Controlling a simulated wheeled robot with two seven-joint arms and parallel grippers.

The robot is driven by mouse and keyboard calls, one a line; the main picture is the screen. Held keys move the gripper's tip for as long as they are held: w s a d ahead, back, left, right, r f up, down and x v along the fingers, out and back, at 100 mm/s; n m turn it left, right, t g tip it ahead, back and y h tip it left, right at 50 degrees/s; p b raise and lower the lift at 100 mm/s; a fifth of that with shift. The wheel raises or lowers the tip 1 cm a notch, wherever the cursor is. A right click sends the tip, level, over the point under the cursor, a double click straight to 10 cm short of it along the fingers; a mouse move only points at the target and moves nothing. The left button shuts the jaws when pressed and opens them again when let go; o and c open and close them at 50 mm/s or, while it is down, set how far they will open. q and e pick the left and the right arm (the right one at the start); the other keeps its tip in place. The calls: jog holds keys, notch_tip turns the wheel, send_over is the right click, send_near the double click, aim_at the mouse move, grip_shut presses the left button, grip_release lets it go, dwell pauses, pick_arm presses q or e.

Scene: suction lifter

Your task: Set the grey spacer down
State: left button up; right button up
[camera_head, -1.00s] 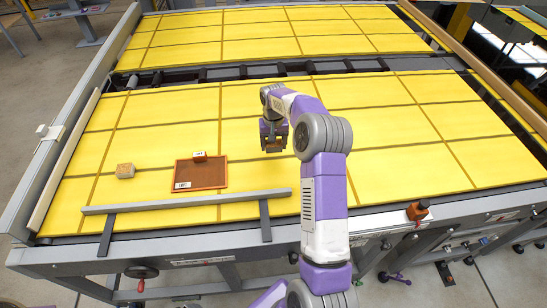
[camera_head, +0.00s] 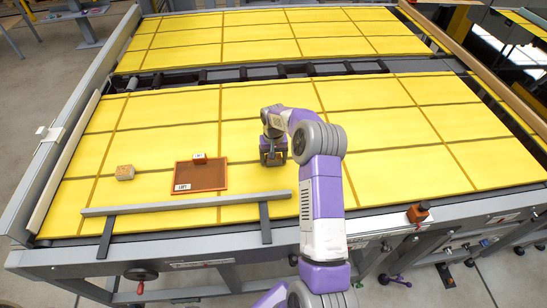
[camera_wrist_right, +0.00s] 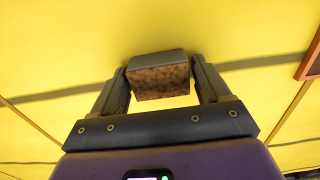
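My right gripper (camera_head: 273,159) points down over the yellow table, to the right of the brown tray. In the right wrist view, its two fingers (camera_wrist_right: 159,76) close on the sides of the grey spacer (camera_wrist_right: 160,57), a small block with a grey face and a speckled brown face. The spacer is low over the yellow surface; I cannot tell whether it touches it. In the head view the gripper mostly hides the spacer. My left gripper is not in view.
A grey bar (camera_head: 180,203) runs in front. Yellow surface right of the gripper is clear.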

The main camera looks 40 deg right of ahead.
jog(key=shift+o, duration=1.2)
jog(key=shift+r, duration=0.2)
notch_tip(320, 180, up, 12)
jog(key=shift+r, duration=0.15)
